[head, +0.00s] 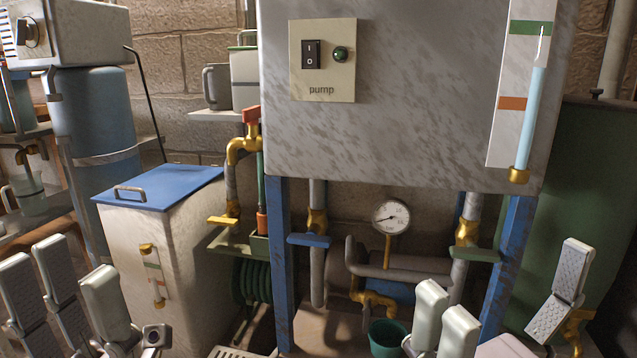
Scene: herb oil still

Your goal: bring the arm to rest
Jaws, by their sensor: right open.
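My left gripper (75,282) is in the bottom left corner of the head view. Its fingers point up and stand apart, with the textured pads of two of them showing and nothing between them. My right gripper (505,298) is at the bottom right, wide open and empty, two pale fingers on its left side and one textured finger on its right. Both grippers appear in front of the still equipment. The lower parts of both are cut off by the frame edge.
A grey cabinet with a pump switch panel (323,60) stands on a blue frame (280,250). Below are a pressure gauge (391,217), pipes with valves and a green cup (388,337). A white box with a blue lid (165,187) is behind my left gripper; a green tank (585,180) stands right.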

